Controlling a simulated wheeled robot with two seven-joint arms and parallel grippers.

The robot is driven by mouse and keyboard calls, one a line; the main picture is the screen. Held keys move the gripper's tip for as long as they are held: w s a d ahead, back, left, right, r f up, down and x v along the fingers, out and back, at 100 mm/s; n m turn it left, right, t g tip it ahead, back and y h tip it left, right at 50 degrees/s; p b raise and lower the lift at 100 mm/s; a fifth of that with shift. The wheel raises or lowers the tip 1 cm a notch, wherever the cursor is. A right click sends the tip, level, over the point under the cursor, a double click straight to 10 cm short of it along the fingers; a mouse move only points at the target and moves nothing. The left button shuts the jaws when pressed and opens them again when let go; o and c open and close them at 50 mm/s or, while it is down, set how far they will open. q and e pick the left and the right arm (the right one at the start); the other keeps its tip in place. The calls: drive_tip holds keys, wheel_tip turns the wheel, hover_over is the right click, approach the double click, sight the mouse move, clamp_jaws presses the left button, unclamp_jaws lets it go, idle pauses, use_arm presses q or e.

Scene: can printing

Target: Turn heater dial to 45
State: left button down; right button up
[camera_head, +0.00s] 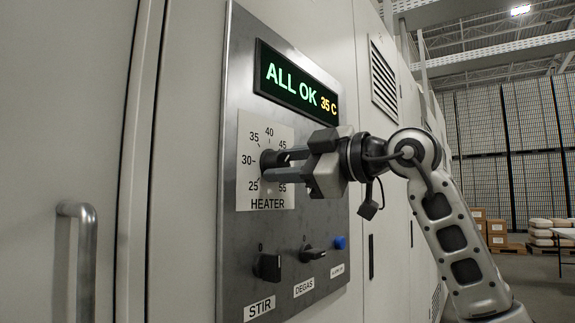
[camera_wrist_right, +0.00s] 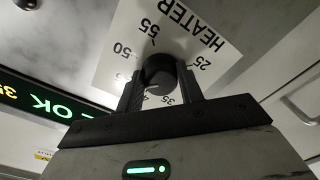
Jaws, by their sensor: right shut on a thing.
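The black heater dial (camera_head: 267,159) sits on a white label plate (camera_head: 247,137) marked 25 to 55 with HEATER below. My right gripper (camera_head: 280,165) is shut on the dial, one finger on each side. In the right wrist view the dial (camera_wrist_right: 159,72) lies between the two dark fingertips (camera_wrist_right: 160,88). A small pale mark shows on the dial's lower part there; its exact reading is hard to tell, as the gripper hides part of the scale. The display (camera_head: 298,85) reads ALL OK in green and 35 C in yellow. My left gripper is not in view.
Below the dial are the STIR knob (camera_head: 268,267), the DEGAS knob (camera_head: 312,254) and a blue button (camera_head: 340,242). A cabinet handle (camera_head: 80,250) stands out at the left. Cardboard boxes (camera_head: 497,236) lie far off at the right, past open floor.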

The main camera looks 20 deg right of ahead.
idle(0.4)
drive_tip(key=o, duration=1)
drive_tip(key=shift+d, duration=0.1)
drive_tip(key=b+v, duration=0.2)
drive_tip(key=v, duration=1.4)
drive_tip(key=shift+f, duration=0.1)
